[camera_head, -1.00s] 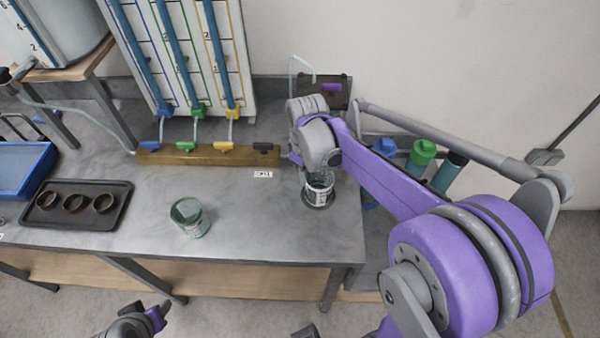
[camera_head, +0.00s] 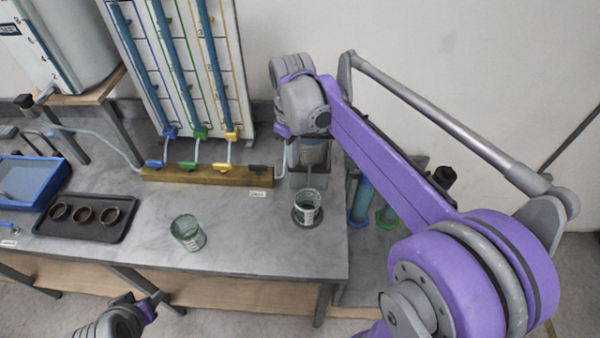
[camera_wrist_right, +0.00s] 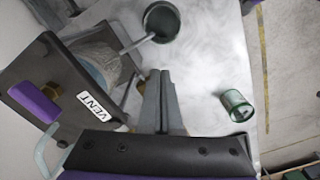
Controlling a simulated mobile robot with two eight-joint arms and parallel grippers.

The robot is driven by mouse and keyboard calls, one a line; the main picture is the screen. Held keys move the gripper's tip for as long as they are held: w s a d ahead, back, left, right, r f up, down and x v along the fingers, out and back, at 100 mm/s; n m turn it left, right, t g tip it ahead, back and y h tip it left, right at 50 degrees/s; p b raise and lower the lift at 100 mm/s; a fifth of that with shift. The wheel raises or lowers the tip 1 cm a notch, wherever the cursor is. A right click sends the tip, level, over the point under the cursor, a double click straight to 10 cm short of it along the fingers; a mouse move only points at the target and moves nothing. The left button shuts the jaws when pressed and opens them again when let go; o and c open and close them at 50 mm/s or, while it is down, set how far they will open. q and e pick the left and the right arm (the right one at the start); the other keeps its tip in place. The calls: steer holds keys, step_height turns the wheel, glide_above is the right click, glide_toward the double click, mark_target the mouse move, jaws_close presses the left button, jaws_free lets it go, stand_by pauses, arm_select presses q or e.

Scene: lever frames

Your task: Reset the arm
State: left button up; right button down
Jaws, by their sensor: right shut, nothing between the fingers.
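My right gripper (camera_head: 290,157) hangs above the back right of the grey bench (camera_head: 240,235), beside a dark box with a purple handle. In the right wrist view its two fingers (camera_wrist_right: 162,78) are together, empty, and over the bench. My left gripper (camera_head: 145,305) shows only in part at the bottom left of the head view, in front of the bench; its jaw state is unclear.
A glass beaker (camera_head: 307,207) stands on a dark round base. A brass manifold (camera_head: 205,174) with coloured valves lies behind. The wrist view shows the box marked VENT (camera_wrist_right: 95,107) close by.

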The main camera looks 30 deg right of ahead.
steer(key=s+a+f+m+t, duration=0.2)
steer(key=s+f+t, duration=0.1)
steer(key=s, duration=0.4)
steer(key=s+a+f+m+t, duration=0.3)
steer(key=s+f, duration=0.2)
steer(key=s, duration=0.2)
steer(key=shift+s+a+f, duration=0.2)
steer(key=shift+s+a, duration=0.05)
steer(key=shift+s, duration=0.1)
stand_by(2.8)
